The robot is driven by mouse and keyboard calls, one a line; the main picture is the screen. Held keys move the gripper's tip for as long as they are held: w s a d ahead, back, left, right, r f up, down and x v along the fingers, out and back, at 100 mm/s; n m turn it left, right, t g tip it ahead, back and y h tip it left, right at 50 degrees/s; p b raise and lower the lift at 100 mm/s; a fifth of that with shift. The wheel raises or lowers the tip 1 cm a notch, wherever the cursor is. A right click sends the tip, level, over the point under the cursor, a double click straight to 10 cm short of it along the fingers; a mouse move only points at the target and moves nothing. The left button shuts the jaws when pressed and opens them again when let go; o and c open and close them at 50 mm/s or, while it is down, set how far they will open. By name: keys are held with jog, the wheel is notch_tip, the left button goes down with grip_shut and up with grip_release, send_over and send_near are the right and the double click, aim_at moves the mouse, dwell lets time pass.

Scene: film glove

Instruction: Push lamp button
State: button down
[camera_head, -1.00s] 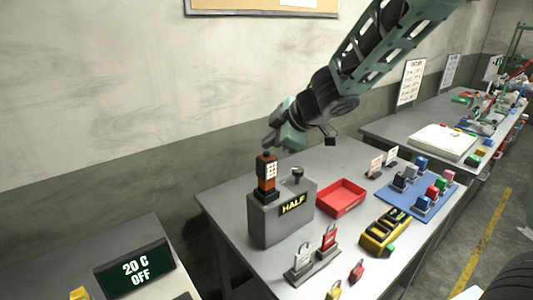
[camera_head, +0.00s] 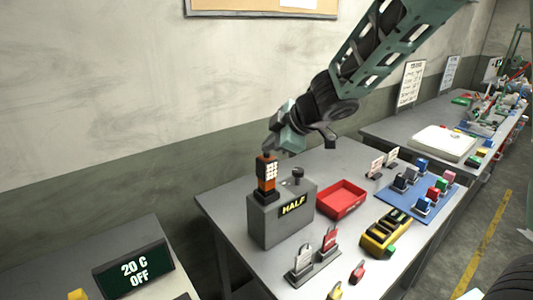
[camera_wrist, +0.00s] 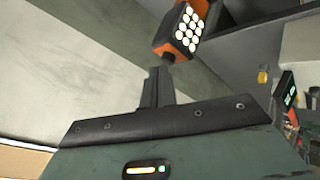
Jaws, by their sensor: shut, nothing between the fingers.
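The lamp (camera_head: 267,172) is orange and black with a panel of small white lights. It stands upright on a grey box (camera_head: 278,226) with a sign reading HALF. In the wrist view the lamp (camera_wrist: 184,28) is at the top, with a small dark knob at its near end (camera_wrist: 169,57). My gripper (camera_head: 267,150) is shut and empty, just above the lamp's top. In the wrist view my closed fingers (camera_wrist: 157,72) point at that knob; I cannot tell whether they touch it.
A black knob (camera_head: 298,174) stands on the box beside the lamp. A red tray (camera_head: 341,211), a yellow-black holder (camera_head: 384,232), a blue board (camera_head: 436,202) with padlocks and a padlock stand (camera_head: 314,266) share the table. A display (camera_head: 134,268) reads 20 C OFF.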

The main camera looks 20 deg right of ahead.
dwell(0.3)
jog(key=shift+r+p, duration=0.8)
jog(key=shift+p, duration=0.25)
notch_tip(320, 180, up, 6)
jog(key=p, duration=0.6)
jog(key=shift+p, duration=0.35)
jog(key=shift+f, duration=0.1)
